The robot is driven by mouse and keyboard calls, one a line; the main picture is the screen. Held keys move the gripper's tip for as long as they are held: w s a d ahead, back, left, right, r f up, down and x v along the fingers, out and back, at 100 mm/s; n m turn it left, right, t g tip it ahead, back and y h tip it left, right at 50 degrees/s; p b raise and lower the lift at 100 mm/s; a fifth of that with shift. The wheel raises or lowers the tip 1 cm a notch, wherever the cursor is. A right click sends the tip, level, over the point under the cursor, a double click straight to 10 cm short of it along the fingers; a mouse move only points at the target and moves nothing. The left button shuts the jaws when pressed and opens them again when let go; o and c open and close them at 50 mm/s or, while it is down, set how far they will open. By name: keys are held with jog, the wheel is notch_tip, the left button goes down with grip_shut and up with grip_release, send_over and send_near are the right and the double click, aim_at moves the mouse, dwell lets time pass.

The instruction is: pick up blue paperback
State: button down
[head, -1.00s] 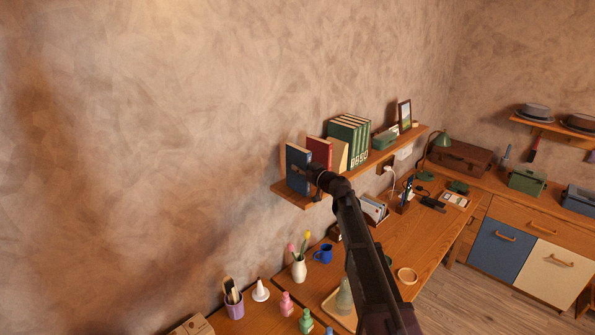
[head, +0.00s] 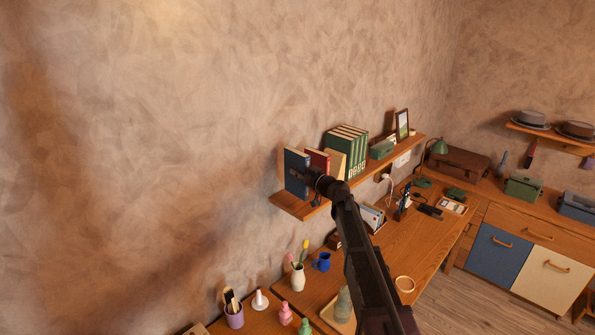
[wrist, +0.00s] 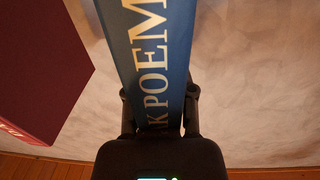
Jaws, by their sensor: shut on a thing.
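The blue paperback (head: 297,172) stands upright at the left end of the wall shelf (head: 290,207), and appears slightly raised. My gripper (head: 314,182) reaches it from the front right and is shut on it. In the wrist view the book's blue spine (wrist: 158,60) with pale lettering "K POEM" runs up between the two fingers (wrist: 160,115). The fingers grip it near its lower end. The book's bottom edge is hidden behind my gripper, so the exact gap to the shelf cannot be told.
A red book (head: 318,160) stands just right of the blue one, apart from it in the wrist view (wrist: 40,70). A tan book (head: 336,163) and green binders (head: 348,148) follow. The textured wall is close behind. A desk with a vase (head: 298,278) lies below.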

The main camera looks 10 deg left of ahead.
jog(key=s+d+r+p, duration=0.1)
jog(key=s, duration=1.4)
jog(key=shift+d+r, duration=0.15)
jog(key=shift+d, duration=0.15)
jog(key=shift+s, duration=0.1)
